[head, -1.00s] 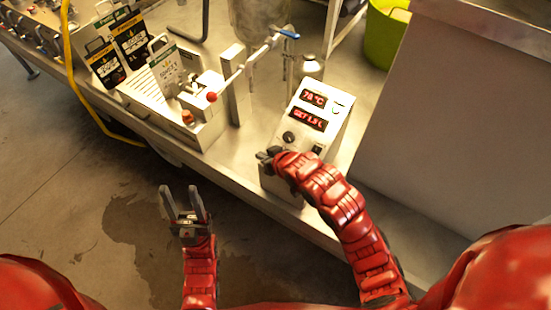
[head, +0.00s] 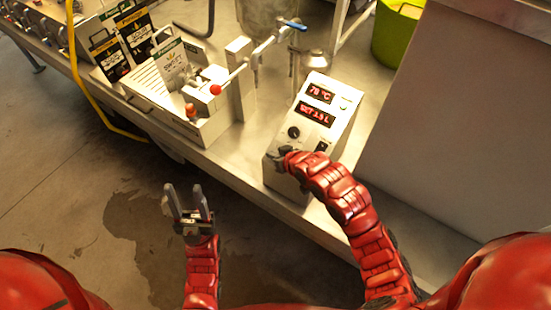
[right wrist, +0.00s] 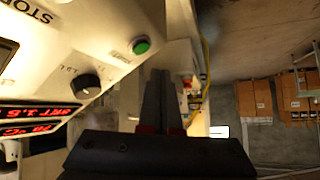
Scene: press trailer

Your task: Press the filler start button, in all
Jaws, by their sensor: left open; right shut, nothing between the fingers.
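The filler's control box (head: 316,118) stands on the steel deck, with red displays reading about 78 °C and a SET value in litres. The green button (right wrist: 141,46) shows on its panel in the right wrist view, beside a black knob (right wrist: 85,83) and lettering reading STOP. My right gripper (head: 280,153) is shut and empty at the lower left of the panel. It hides the green button in the head view. In the right wrist view its fingertips (right wrist: 158,75) lie just below and right of the button, seemingly apart from it. My left gripper (head: 188,192) is open and empty over the floor.
Left of the box stands the filler with a red-knobbed lever (head: 215,89), a blue-handled valve (head: 292,25) and a labelled pouch (head: 172,62). More pouches (head: 132,35) stand further left. A yellow hose (head: 76,75) hangs over the deck edge. A green bucket (head: 397,35) stands behind.

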